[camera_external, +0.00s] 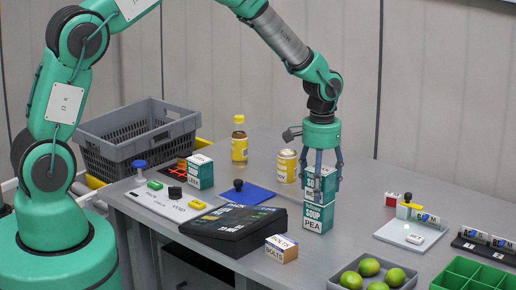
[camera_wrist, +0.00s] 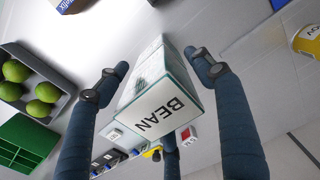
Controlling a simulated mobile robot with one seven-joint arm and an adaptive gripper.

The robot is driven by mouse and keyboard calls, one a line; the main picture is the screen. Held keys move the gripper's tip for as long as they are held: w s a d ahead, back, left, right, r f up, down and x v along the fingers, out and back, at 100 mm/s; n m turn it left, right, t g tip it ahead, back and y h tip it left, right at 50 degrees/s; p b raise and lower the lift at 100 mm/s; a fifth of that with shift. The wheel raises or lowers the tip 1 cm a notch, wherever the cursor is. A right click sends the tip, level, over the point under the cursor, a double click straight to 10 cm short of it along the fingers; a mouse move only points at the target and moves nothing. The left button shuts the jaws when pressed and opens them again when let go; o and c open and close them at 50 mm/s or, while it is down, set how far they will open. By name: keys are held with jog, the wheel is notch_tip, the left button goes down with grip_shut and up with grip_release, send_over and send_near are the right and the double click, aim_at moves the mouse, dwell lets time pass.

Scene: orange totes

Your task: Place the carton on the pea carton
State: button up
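The bean carton (camera_external: 313,184), teal and white with "SOUP" on its side, stands upright on the pea carton (camera_external: 317,217) on the grey table. They look roughly aligned. My gripper (camera_external: 325,160) is directly above, its fingers reaching down around the bean carton and partly covering it. In the wrist view the bean carton (camera_wrist: 163,109) shows its white "BEAN" face between the dark blue fingers. Gaps show between the fingertips and the carton, so my gripper (camera_wrist: 157,60) looks open. The pea carton is mostly hidden behind it there.
A yellow can (camera_external: 287,166) and a yellow bottle (camera_external: 239,140) stand behind left. A bolts box (camera_external: 281,249) and a black device (camera_external: 232,228) are in front left. A tray of limes (camera_external: 340,272) lies in front right. A white scale (camera_external: 395,235) is at right.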

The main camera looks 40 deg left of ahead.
jog(key=shift+r, duration=0.1)
notch_tip(320, 180, up, 12)
jog(key=shift+r+p, duration=0.1)
jog(key=shift+p, duration=0.25)
dwell(0.6)
dwell(0.4)
